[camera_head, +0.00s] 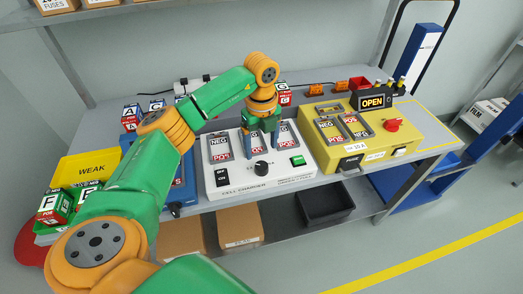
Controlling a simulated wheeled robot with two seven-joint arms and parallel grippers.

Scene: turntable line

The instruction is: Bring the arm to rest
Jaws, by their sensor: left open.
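My left arm, green and orange, comes in from the lower left and bends down at its wrist. My left gripper (264,147) is open and points down over the middle slot area of the white cell charger (222,190). Its fingers hide part of that slot area, so I cannot tell if a cell stands between them or if they touch the charger. The charger's side slots are labelled NEG and POS. My right gripper is not in view.
Right of the charger is a yellow tester (318,157) with an OPEN display (373,102) and a red knob (392,125). A yellow WEAK bin (90,168) and labelled cells (52,208) lie left. Boxes (240,225) and a dark bin (326,204) sit below.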

